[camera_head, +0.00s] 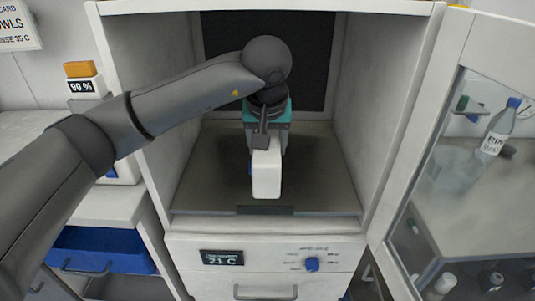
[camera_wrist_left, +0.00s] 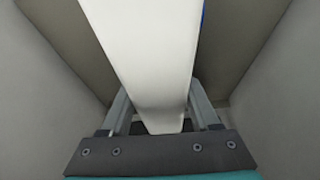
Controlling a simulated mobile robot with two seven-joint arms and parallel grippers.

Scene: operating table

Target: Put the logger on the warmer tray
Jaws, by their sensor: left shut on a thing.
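The logger (camera_head: 266,175) appears as a white block with a blue patch on its left side, inside the open warmer cabinet. My left gripper (camera_head: 262,140) is shut on it from behind and above. In the left wrist view the white logger (camera_wrist_left: 150,60) runs between the two fingers (camera_wrist_left: 162,118). The grey warmer tray (camera_head: 325,185) forms the cabinet floor under the logger. I cannot tell whether the logger touches the tray or hangs just above it. My right gripper is not in view.
Cabinet side walls (camera_head: 375,100) stand close on both sides. The open glass door (camera_head: 455,170) is at the right, with bottles seen through it. A panel reading 21 C (camera_head: 222,258) is below. A counter with an 80 % display (camera_head: 82,87) is left. Tray space beside the logger is clear.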

